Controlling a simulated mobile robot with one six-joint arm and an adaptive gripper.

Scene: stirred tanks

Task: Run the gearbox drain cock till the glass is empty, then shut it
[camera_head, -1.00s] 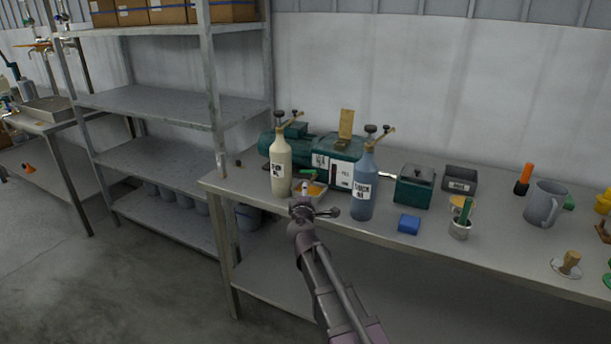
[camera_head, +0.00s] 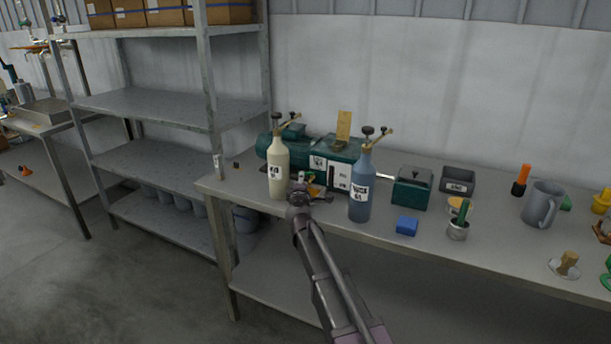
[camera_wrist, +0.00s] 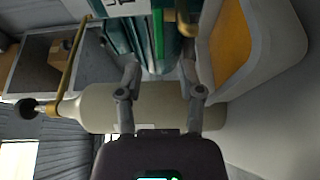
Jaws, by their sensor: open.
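The teal gearbox (camera_head: 345,151) with white labelled panels stands on the bench against the wall. A dark narrow strip, perhaps its glass, shows between the panels; I cannot read a level in it. A small green handle (camera_head: 308,176), seemingly the drain cock's, shows low at the gearbox front. A pale tray with orange liquid (camera_wrist: 247,72) lies below it, mostly hidden by my arm in the head view. My gripper (camera_head: 310,193) is in front of the gearbox, between two bottles.
A cream bottle (camera_head: 278,170) stands close left of my gripper; a blue-grey bottle (camera_head: 360,192) stands close right. A blue block (camera_head: 407,225), a teal box (camera_head: 412,188) and a grey jug (camera_head: 543,204) are farther right. Metal shelving (camera_head: 170,104) stands left.

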